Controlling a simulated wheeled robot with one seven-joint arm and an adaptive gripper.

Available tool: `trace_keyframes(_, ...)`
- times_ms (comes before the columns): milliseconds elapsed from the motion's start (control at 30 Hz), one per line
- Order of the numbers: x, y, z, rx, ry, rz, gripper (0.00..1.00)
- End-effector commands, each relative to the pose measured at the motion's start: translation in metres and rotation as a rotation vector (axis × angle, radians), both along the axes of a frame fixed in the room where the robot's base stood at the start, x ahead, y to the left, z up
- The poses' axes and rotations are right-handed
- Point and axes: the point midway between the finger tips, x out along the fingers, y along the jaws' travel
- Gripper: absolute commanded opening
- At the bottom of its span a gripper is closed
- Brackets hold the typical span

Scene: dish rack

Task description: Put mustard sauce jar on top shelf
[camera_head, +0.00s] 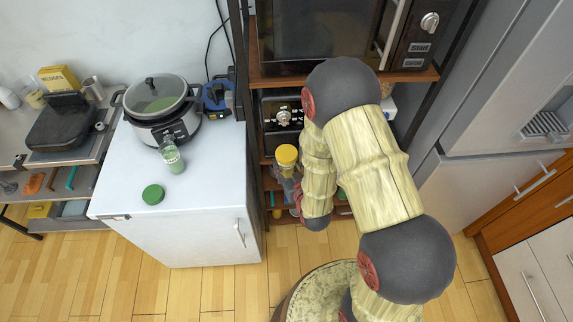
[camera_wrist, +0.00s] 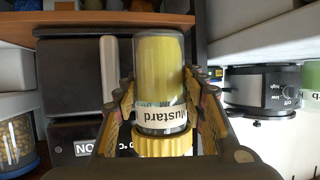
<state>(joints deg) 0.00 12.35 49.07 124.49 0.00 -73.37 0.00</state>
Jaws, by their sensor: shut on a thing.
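The mustard sauce jar (camera_head: 286,157) has a yellow lid and is in front of the shelf unit in the head view. In the wrist view the jar (camera_wrist: 160,80) shows yellow contents, a "Mustard" label and a ribbed yellow lid, and it appears upside down in that picture. My gripper (camera_wrist: 163,95) is shut on the jar, with a finger on each side of it. In the head view my gripper (camera_head: 287,185) is partly hidden by the jar and my arm. The shelf unit (camera_head: 275,80) has several levels. A black microwave fills its upper level in view; its top shelf cannot be made out.
The microwave (camera_head: 320,35) sits above a black appliance (camera_head: 282,112) on the shelf unit. Left of it, a white cabinet (camera_head: 215,200) carries a slow cooker (camera_head: 160,105), a green jar (camera_head: 172,157) and a green lid (camera_head: 153,194). A fridge (camera_head: 470,90) stands at right.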

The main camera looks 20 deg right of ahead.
Motion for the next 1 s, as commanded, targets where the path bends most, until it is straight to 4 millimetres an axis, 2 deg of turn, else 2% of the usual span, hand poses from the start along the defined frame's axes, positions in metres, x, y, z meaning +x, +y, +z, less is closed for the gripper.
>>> trace_keyframes(33, 0.001, 0.000, 0.017, 0.000, -0.003, 0.000, 0.03)
trace_keyframes(100, 0.001, 0.000, 0.031, 0.000, -0.003, 0.000, 0.03)
trace_keyframes(1000, 0.001, 0.000, 0.207, 0.000, -0.003, 0.000, 0.03)
